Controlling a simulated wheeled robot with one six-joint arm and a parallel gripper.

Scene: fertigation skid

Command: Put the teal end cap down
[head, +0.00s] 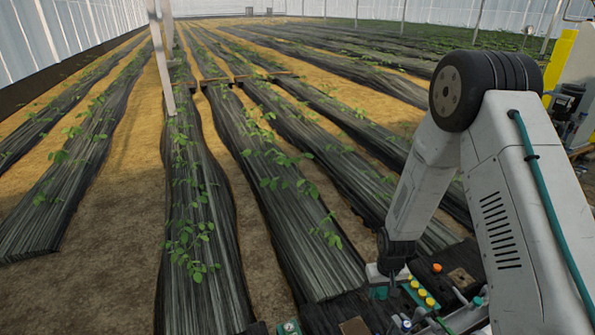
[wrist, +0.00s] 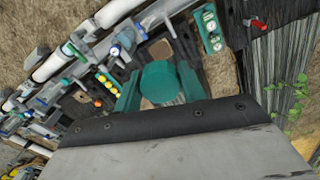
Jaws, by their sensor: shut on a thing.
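The teal end cap (wrist: 160,82) is round and sits in the middle of the wrist view, between the two teal fingers of my gripper (wrist: 160,92). My gripper is shut on it. Whether the cap touches anything below is hidden by the cap and the gripper. In the head view my gripper (head: 384,290) is low at the right, over the skid, and only a small teal part shows there; the cap cannot be made out clearly.
Around the gripper are a row of yellow caps (wrist: 107,84), an orange knob (wrist: 98,103), a brown square plate (wrist: 160,48), a green gauge panel (wrist: 209,28), a red-handled valve (wrist: 257,23) and white pipes (wrist: 53,66). Plant rows (head: 200,220) run beyond the skid.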

